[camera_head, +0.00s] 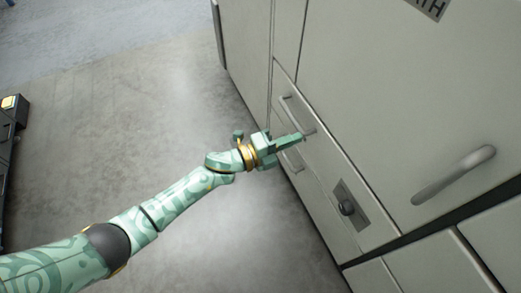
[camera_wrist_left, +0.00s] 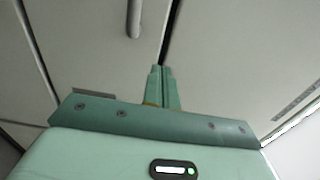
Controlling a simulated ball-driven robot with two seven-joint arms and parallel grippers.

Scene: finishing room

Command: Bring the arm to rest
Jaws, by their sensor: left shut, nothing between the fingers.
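My left arm (camera_head: 180,195) reaches in from the lower left in the head view, patterned in pale green. Its gripper (camera_head: 301,137) is in front of a grey cabinet, close to a bar handle (camera_head: 296,112) on a narrow panel. I cannot tell whether it touches the panel. In the left wrist view the two green fingers (camera_wrist_left: 162,72) are together, with nothing between them. My right gripper is in neither view.
A dark unit (camera_head: 12,135) stands at the left edge. Bare concrete floor (camera_head: 130,110) lies between them.

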